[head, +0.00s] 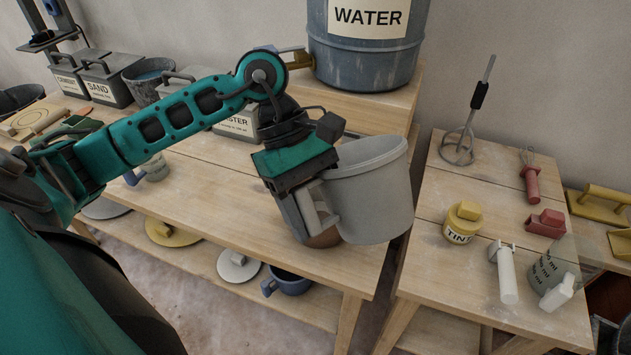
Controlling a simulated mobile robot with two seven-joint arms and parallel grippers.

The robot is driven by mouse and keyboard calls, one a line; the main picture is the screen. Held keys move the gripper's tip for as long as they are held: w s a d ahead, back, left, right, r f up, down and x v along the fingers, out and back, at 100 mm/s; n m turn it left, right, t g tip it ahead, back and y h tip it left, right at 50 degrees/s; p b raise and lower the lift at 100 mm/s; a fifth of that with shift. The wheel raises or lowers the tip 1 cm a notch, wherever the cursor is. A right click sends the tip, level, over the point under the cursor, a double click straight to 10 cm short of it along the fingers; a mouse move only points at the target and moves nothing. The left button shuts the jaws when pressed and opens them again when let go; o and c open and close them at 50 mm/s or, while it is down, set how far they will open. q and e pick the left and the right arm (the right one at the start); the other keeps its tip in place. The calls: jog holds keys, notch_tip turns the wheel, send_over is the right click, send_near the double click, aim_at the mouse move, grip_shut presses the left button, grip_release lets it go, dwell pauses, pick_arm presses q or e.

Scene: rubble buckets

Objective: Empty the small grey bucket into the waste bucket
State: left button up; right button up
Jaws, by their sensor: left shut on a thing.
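The small grey bucket (372,200) is in the middle of the head view, over the right end of the wooden bench, tilted a little. Its pale handle faces left, against my left gripper (312,192). My left gripper is shut on the bucket; the fingertips are partly hidden. The inside of the bucket is mostly out of sight, so I cannot tell what it holds. I cannot make out a waste bucket for certain. My right gripper is not in view.
A brownish pot (322,237) shows just behind the grey bucket. A blue-grey WATER barrel (365,55) stands behind on a wooden stand. The right table (425,265) carries a yellow TINT jar (462,222), a whisk and small tools. A gap separates bench and table.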

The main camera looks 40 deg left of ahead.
pick_arm(q)
jog(key=shift+d+r+y, duration=0.15)
jog(key=shift+r+y, duration=0.05)
jog(key=shift+y, duration=0.4)
jog(key=shift+w+a+f+t+y+b, duration=0.1)
jog(key=shift+a+f+t+y+b, duration=0.15)
jog(key=shift+f+y+b, duration=0.3)
jog(key=shift+w+a+f+t+y+b, duration=0.1)
jog(key=shift+f+t+y+b, duration=0.25)
jog(key=shift+f+y+b, duration=0.15)
jog(key=shift+a+f+t+y+b, duration=0.25)
jog(key=shift+y+b, duration=0.1)
jog(key=shift+y, duration=0.3)
jog(key=shift+a+f+t+y+b, duration=0.1)
jog(key=shift+f+t+y+b, duration=0.1)
jog(key=shift+y+b, duration=0.3)
jog(key=shift+w+a+y, duration=0.1)
jog(key=shift+a+y, duration=0.05)
jog(key=shift+y, duration=0.25)
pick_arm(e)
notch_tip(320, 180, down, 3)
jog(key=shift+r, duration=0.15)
